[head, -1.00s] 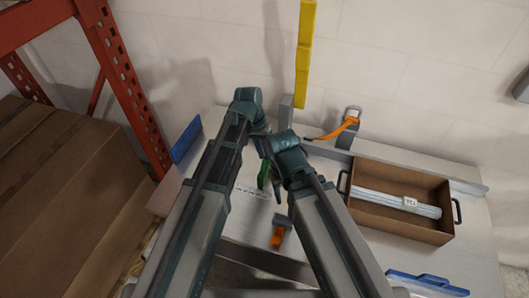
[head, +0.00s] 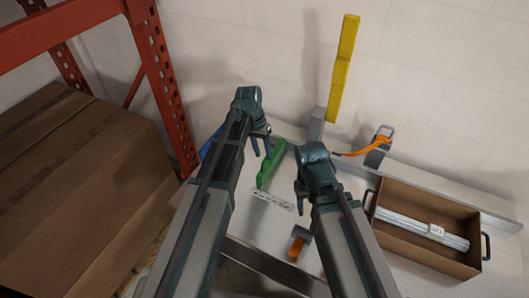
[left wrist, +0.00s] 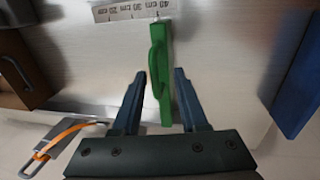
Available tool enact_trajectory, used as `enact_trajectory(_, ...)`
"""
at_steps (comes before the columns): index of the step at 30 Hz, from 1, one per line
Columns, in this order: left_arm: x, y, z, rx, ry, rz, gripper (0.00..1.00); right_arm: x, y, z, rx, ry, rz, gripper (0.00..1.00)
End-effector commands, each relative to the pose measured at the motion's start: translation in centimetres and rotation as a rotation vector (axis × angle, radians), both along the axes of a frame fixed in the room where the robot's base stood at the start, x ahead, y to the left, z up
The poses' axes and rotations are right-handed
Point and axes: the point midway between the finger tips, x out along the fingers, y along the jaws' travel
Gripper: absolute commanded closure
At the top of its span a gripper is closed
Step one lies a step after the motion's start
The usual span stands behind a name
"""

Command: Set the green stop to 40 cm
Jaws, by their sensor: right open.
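The green stop (head: 271,165) lies across the pale worktop beside a white printed scale (head: 272,201). In the left wrist view the stop (left wrist: 159,60) has its far end at the 40 cm mark of the scale (left wrist: 133,10). My left gripper (left wrist: 158,75) is open. In that view its fingers appear on either side of the stop, with gaps to it; their height above it is unclear. In the head view my left gripper (head: 262,149) is at the stop's upper left. My right gripper (head: 301,193) is open, to the right of the stop and apart from it.
A brown tray (head: 455,259) with pale rods stands at the right. An orange-handled device (head: 372,146) and a yellow post (head: 343,70) stand at the back. An orange part (head: 297,247) sits near the front edge. A red rack (head: 160,80) with cartons is at the left.

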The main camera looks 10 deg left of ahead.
Motion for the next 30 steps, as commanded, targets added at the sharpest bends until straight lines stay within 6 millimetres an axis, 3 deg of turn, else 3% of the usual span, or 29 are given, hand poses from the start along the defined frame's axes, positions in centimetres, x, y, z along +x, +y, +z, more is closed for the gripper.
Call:
enact_trajectory(10,-0.1,-0.2,0.1,-0.003,0.001,-0.002,0.55,0.0,0.0,0.1,0.000,0.000,0.000,0.50)
enact_trajectory(16,0.0,0.0,1.1,-0.004,0.002,-0.002,0.55,0.0,0.0,1.1,0.000,0.000,0.000,0.50)
enact_trajectory(30,0.3,1.1,7.6,-0.003,0.002,-0.001,0.55,0.0,0.0,7.6,0.000,0.000,0.001,0.50)
